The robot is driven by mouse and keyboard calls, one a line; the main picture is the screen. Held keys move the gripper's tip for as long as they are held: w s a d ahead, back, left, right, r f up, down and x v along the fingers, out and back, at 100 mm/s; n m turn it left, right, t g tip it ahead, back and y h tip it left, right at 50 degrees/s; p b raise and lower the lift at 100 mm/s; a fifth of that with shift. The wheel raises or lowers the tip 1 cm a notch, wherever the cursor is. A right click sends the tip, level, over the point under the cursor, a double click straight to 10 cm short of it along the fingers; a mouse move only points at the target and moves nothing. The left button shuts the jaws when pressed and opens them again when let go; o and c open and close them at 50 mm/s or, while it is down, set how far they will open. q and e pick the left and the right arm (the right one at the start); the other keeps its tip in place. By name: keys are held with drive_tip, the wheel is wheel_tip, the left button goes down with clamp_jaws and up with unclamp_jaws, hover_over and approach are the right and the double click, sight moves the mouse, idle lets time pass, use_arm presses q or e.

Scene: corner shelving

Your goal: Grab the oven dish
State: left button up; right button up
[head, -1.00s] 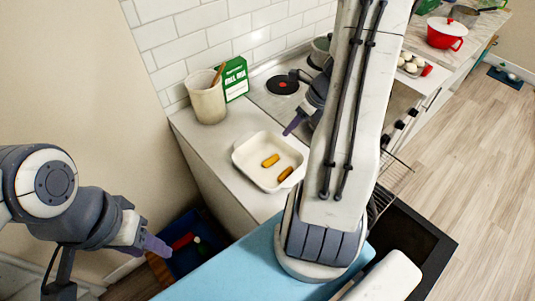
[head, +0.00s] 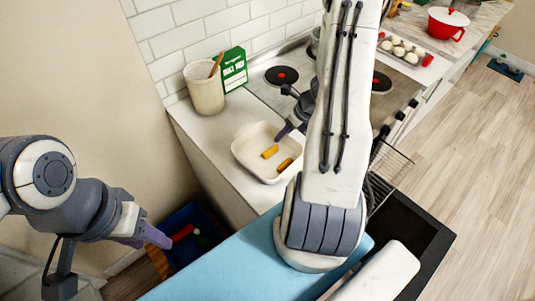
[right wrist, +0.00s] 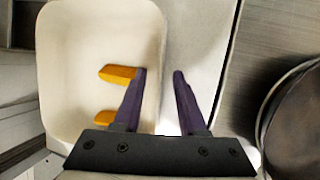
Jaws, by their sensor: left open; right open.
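The oven dish (head: 243,157) is white and rectangular with rounded corners, and stands on the counter near its front end. Two orange-brown pieces (head: 270,152) lie in it. In the right wrist view the dish (right wrist: 85,30) fills the left half. My right gripper (right wrist: 162,72) is open and empty, with one purple finger over the dish's inside and the other outside its right wall. In the head view the right gripper (head: 282,132) is at the dish's far right edge, partly hidden by my arm. My left gripper (head: 160,240) is at the lower left, away from the dish.
A cream utensil crock (head: 205,88) and a green box (head: 234,68) stand behind the dish. The stove (head: 262,88) is to the right, with a pan edge (right wrist: 295,120) close by in the wrist view. A blue bin (head: 185,220) is on the floor.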

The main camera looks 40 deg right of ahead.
drive_tip(key=shift+f, duration=0.3)
idle(0.5)
clamp_jaws()
drive_tip(key=shift+r, duration=0.1)
idle(1.4)
